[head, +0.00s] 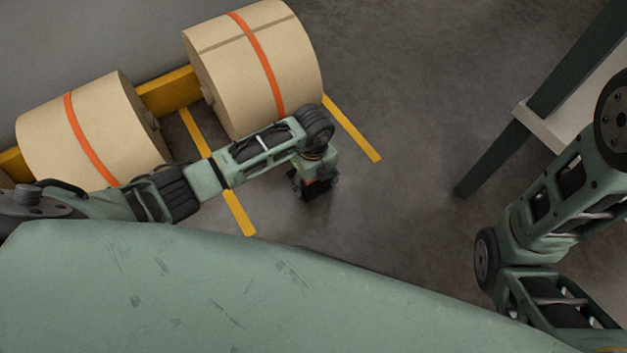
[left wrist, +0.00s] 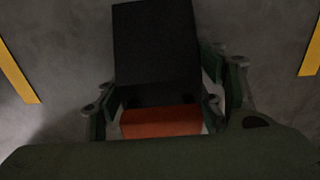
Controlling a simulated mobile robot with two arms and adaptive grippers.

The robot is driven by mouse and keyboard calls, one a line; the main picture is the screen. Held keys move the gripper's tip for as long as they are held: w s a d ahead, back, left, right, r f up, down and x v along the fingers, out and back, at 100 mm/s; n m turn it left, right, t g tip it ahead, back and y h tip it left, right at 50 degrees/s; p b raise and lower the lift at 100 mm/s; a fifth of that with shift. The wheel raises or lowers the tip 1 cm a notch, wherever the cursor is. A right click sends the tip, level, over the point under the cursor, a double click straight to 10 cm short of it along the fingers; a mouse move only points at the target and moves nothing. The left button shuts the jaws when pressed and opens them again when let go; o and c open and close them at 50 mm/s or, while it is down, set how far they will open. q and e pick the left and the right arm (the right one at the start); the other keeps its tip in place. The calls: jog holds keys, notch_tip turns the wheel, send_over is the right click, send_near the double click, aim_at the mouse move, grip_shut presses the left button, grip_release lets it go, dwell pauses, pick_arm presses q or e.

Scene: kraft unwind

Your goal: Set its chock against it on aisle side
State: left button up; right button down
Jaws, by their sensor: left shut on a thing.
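My left gripper (head: 312,184) is shut on a dark chock (head: 318,190) low over the floor, in front of the right-hand paper roll (head: 240,62). In the left wrist view the chock (left wrist: 157,50) is a black block with an orange band (left wrist: 160,121), between the fingers of the left gripper (left wrist: 160,105). The roll is tan kraft paper with an orange strap. The chock is apart from the roll in the head view. Whether the chock touches the floor I cannot tell. My right arm shows at the right, but its gripper is out of view.
A second kraft roll (head: 88,132) lies at the left. A yellow rail (head: 168,91) runs behind the rolls. Yellow floor lines (head: 352,128) mark the bay sides. A dark-legged table (head: 492,158) stands at the right. The grey floor between is clear.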

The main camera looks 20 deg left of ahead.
pick_arm(q)
jog(key=shift+w, duration=0.1)
jog(key=o, duration=1.4)
jog(key=shift+c, duration=0.2)
notch_tip(320, 180, up, 12)
